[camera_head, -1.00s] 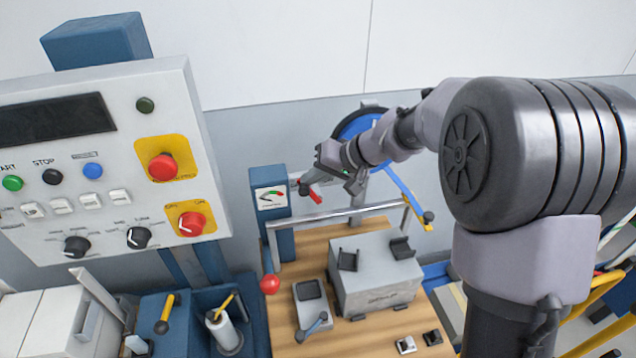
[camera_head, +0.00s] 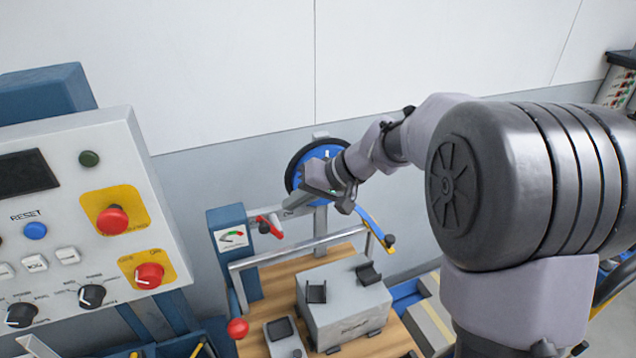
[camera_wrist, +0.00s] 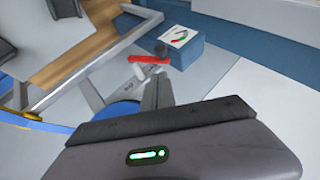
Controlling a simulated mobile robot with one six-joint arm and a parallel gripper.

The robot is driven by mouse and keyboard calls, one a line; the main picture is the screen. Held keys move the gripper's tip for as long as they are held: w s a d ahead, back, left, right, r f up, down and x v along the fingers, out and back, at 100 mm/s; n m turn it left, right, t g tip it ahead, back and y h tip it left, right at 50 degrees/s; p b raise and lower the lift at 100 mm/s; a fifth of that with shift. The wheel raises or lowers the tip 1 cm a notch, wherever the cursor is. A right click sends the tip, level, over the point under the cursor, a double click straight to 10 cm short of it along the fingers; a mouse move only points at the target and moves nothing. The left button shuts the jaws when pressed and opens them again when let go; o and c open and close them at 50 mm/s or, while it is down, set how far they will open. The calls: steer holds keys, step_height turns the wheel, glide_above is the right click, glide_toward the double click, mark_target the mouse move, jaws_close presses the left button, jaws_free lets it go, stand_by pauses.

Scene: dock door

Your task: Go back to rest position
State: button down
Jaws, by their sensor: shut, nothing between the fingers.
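My gripper (camera_head: 288,211) is at the end of my outstretched grey arm, in front of the blue wheel. In the wrist view its dark fingers (camera_wrist: 157,90) are together, with nothing between them. The red-handled lever (camera_head: 268,224) is just beyond the fingertips. It also shows in the wrist view (camera_wrist: 148,60), and the fingers look apart from it, though the exact gap is hard to judge. The blue wheel (camera_head: 296,171) with a black rim is partly hidden behind my wrist.
A control panel (camera_head: 66,225) with red buttons stands at the left. A blue gauge post (camera_head: 228,217), a metal rail (camera_head: 300,248) and a grey box (camera_head: 343,305) are near the wooden bench top (camera_head: 385,345). A blue-and-yellow bar (camera_head: 373,227) lies right of the wheel. The wall above is clear.

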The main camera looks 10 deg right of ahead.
steer(key=p+v, duration=0.1)
steer(key=v, duration=1)
steer(key=s+f+m+h+b, duration=0.1)
steer(key=s+f+b, duration=0.3)
steer(key=s, duration=0.4)
steer(key=s+a+f+m+h+b, duration=0.1)
steer(key=s+f+m+h+b, duration=0.1)
steer(key=s+f, duration=0.4)
steer(key=s+a+f+m+t+h+b, duration=0.1)
steer(key=s+f+b, duration=0.4)
steer(key=s, duration=0.6)
steer(key=shift+s+f+m+h+b, duration=0.15)
steer(key=shift+f+m+h+b, duration=0.25)
steer(key=shift+h+b, duration=0.45)
